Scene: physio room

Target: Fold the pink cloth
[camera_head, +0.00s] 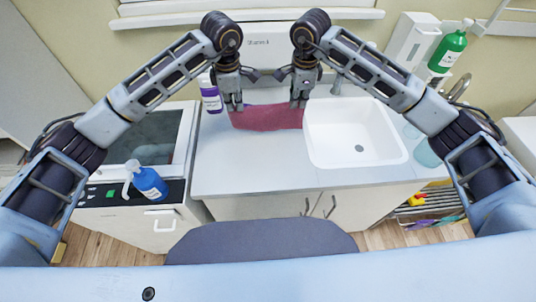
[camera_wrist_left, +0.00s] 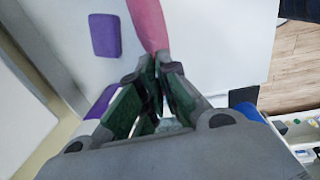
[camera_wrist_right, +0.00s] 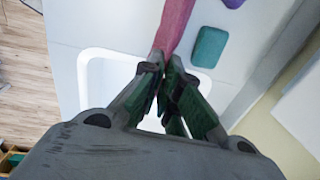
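The pink cloth (camera_head: 267,118) stretches between my two grippers above the white counter, left of the sink. It also shows as a narrow band in the left wrist view (camera_wrist_left: 148,22) and the right wrist view (camera_wrist_right: 174,25). My left gripper (camera_head: 236,106) has its fingertips together on the cloth's left end. My right gripper (camera_head: 299,103) has its fingertips together on the right end. I cannot tell whether the cloth's lower edge touches the counter. The grippers hide parts of its far edge.
The white sink (camera_head: 355,135) lies right of the cloth. A purple-labelled bottle (camera_head: 210,94) stands close left of my left gripper. A purple block (camera_wrist_left: 104,35) and a teal block (camera_wrist_right: 209,48) lie near the cloth. The counter (camera_head: 250,170) in front is clear. A blue spray bottle (camera_head: 149,184) stands at left.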

